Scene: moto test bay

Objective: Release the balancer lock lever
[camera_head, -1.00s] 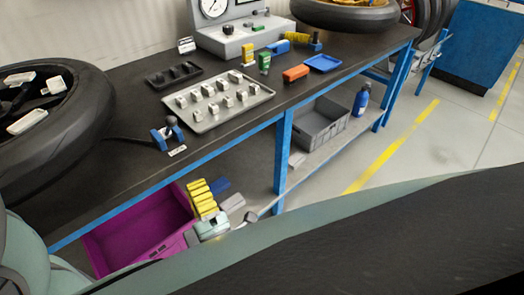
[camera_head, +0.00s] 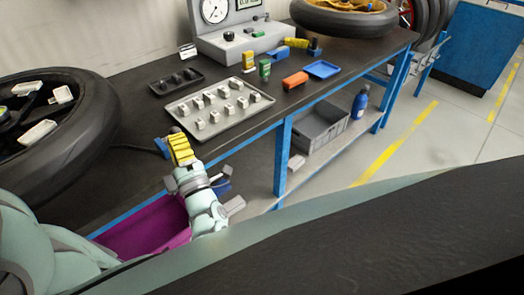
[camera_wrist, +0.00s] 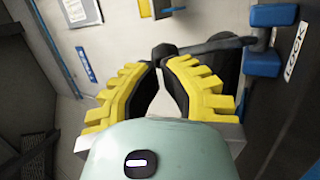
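The balancer lock lever is a dark bar with a rounded black end (camera_wrist: 164,51). In the wrist view it runs right to a blue bracket (camera_wrist: 272,17) beside a white LOCK label (camera_wrist: 296,52). My gripper (camera_wrist: 160,68) has yellow ribbed fingers with dark pads. Their tips are drawn close together, with only a narrow gap, at the lever's rounded end. I cannot tell whether they touch it. In the head view my gripper (camera_head: 180,139) is at the bench's front edge and hides most of the lever and its bracket.
A metal tray (camera_head: 205,136) of several white blocks lies just beyond my gripper on the dark bench. A tyre (camera_head: 95,115) is at left. A purple crate (camera_head: 140,236) sits below. Open floor (camera_head: 420,130) lies at right.

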